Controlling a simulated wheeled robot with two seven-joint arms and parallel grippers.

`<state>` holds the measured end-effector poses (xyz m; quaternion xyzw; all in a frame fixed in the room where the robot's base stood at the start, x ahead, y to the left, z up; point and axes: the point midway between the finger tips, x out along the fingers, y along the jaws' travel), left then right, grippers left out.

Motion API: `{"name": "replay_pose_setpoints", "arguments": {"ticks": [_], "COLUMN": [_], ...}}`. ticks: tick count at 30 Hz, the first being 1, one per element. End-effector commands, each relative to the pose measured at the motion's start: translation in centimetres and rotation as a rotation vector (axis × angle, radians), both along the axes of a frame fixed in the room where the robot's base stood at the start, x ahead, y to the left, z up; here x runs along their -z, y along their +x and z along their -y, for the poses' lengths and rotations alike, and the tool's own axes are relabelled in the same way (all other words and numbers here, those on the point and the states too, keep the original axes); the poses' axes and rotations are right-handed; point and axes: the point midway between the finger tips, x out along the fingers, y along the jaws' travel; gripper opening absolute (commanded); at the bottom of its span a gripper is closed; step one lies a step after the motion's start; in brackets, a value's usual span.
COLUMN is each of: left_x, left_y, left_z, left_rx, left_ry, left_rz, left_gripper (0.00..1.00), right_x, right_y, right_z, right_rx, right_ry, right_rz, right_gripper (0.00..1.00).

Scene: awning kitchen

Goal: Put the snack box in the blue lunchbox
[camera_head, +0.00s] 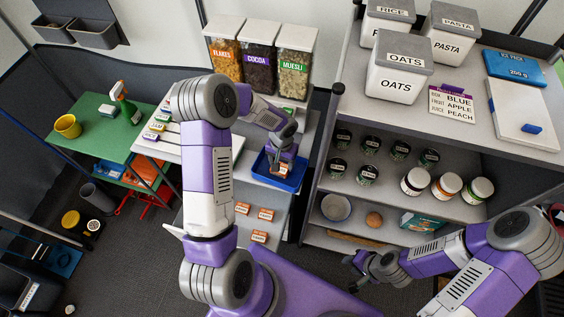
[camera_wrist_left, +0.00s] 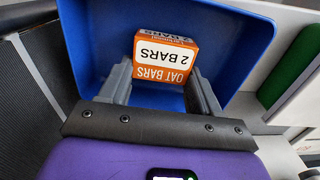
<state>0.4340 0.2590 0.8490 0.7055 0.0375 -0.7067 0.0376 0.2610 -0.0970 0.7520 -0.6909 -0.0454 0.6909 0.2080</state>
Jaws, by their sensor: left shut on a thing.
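The snack box, an orange and white oat bars box (camera_wrist_left: 165,60), is between the fingers of my left gripper (camera_wrist_left: 160,92) in the left wrist view. My left gripper (camera_head: 278,166) is shut on it. The blue lunchbox (camera_head: 262,176) stands open on the light counter in the head view. Its blue wall (camera_wrist_left: 85,45) surrounds the held box in the left wrist view, so the box is over or inside it. I cannot tell whether the box touches the floor of the lunchbox. My right gripper (camera_head: 352,273) is empty and open, low at the right shelf.
Several orange boxes (camera_head: 259,236) lie on a lower level below the lunchbox. Cereal bins (camera_head: 258,55) stand behind it. The shelf unit (camera_head: 320,150) on the right holds jars and canisters (camera_head: 398,68). A green table (camera_head: 105,132) is at left.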

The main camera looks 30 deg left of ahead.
Motion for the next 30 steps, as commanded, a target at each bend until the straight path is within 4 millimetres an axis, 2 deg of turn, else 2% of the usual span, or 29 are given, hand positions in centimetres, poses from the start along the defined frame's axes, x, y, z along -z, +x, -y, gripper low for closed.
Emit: {"name": "replay_pose_setpoints", "arguments": {"ticks": [12, 13, 17, 26, 30], "left_x": [0.8, 0.7, 0.6, 0.5, -0.5], "left_y": [0.1, 0.1, 0.1, 0.1, 0.1], "left_z": [0.0, 0.0, 0.0, 0.0, 0.0], "left_rx": [0.0, 0.0, 0.001, 0.001, 0.0], "left_ry": [0.0, 0.0, 0.0, 0.0, 0.001], "left_rz": [0.003, 0.002, 0.002, 0.002, 0.005], "left_gripper": [0.33, 0.67, 0.87, 0.88, 0.88], "right_x": [0.6, 0.5, 0.4, 0.3, -0.2], "right_y": [0.0, 0.0, 0.0, 0.0, 0.0], "right_z": [0.0, 0.0, 0.0, 0.0, 0.0], "right_rx": [0.0, 0.0, 0.0, 0.0, 0.0], "right_ry": [0.0, 0.0, 0.0, 0.0, 0.0], "right_rz": [0.0, 0.0, 0.0, 0.0, 0.0], "right_gripper": [0.35, 0.35, 0.35, 0.35, 0.35]}}
